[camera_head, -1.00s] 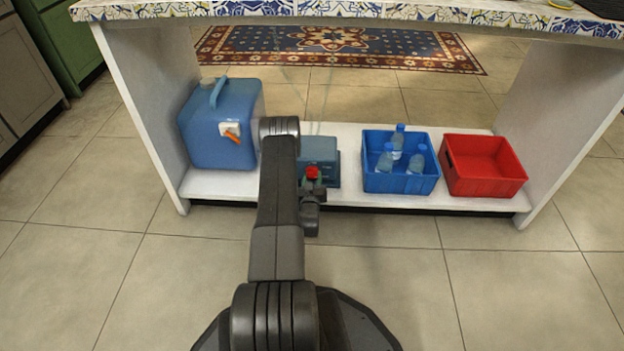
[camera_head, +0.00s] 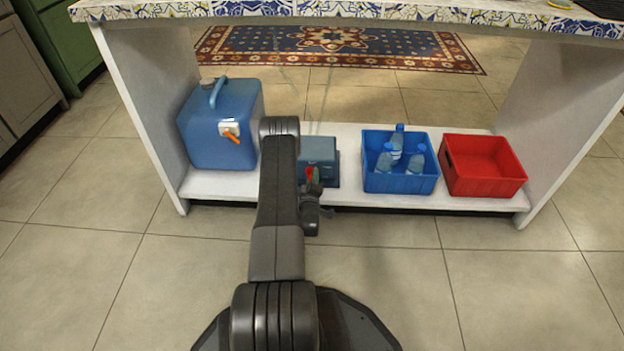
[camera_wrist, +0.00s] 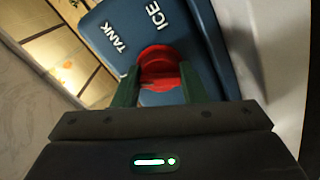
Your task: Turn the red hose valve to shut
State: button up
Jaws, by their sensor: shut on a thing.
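The red valve (camera_head: 309,172) is on the front of a blue-grey box (camera_head: 321,151) on the low shelf, partly hidden by my gripper (camera_head: 314,184). In the wrist view, the valve (camera_wrist: 157,54) has a round base and a red handle between my two green fingers. My gripper (camera_wrist: 160,85) is shut on the valve's handle. The box (camera_wrist: 104,20) carries the words TANK and ICE and looks tilted in this view. My arm hides the box's left side in the head view.
A blue container (camera_head: 222,125) with an orange tap stands left of the box. A blue crate (camera_head: 400,183) with several bottles and an empty red crate (camera_head: 485,183) stand to the right. The patterned countertop (camera_head: 340,10) is above; the tiled floor in front is clear.

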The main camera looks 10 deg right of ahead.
jog(key=n, duration=0.4)
jog(key=shift+s+n, duration=0.1)
jog(key=shift+n, duration=0.3)
dwell(0.4)
jog(key=o, duration=1)
jog(key=p+v, duration=0.4)
jog(key=v, duration=0.9)
jog(key=shift+s, duration=0.35)
jog(key=shift+a, duration=0.1)
